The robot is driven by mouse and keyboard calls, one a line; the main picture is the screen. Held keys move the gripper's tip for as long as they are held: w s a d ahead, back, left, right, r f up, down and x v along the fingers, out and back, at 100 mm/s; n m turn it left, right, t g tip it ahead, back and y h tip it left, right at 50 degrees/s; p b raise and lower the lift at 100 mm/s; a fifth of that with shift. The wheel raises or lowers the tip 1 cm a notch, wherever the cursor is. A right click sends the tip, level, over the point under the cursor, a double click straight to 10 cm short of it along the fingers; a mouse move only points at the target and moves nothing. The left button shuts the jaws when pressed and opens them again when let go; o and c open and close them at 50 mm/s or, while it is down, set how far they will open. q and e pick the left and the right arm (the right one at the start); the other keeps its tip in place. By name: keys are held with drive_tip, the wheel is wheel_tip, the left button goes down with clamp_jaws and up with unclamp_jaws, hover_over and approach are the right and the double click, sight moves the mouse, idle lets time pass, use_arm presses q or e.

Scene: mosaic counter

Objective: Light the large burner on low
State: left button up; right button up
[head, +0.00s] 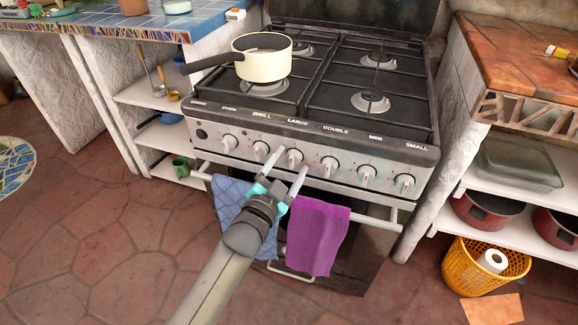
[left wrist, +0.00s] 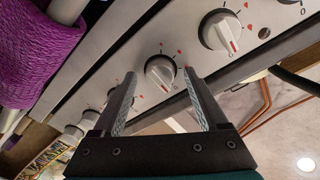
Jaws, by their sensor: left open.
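The large-burner knob (head: 291,158) is under the word LARGE on the stove's front panel (head: 315,152). My left gripper (head: 291,160) is open, with one fingertip on each side of this knob in the head view. In the left wrist view a white knob (left wrist: 160,72) shows between my fingertips (left wrist: 158,74); I cannot tell whether they touch it. A cream pot (head: 262,62) stands on the left side of the black hob (head: 325,95). I see no flame. My right gripper is not in view.
The grill knob (head: 261,150) and double knob (head: 329,166) are close on either side. A blue towel (head: 232,205) and purple towel (head: 316,235) hang on the oven rail (head: 370,212) below. A tiled counter (head: 520,60) stands to the right.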

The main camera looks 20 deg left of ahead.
use_arm(q)
drive_tip(key=shift+c, duration=0.3)
clamp_jaws()
idle(0.4)
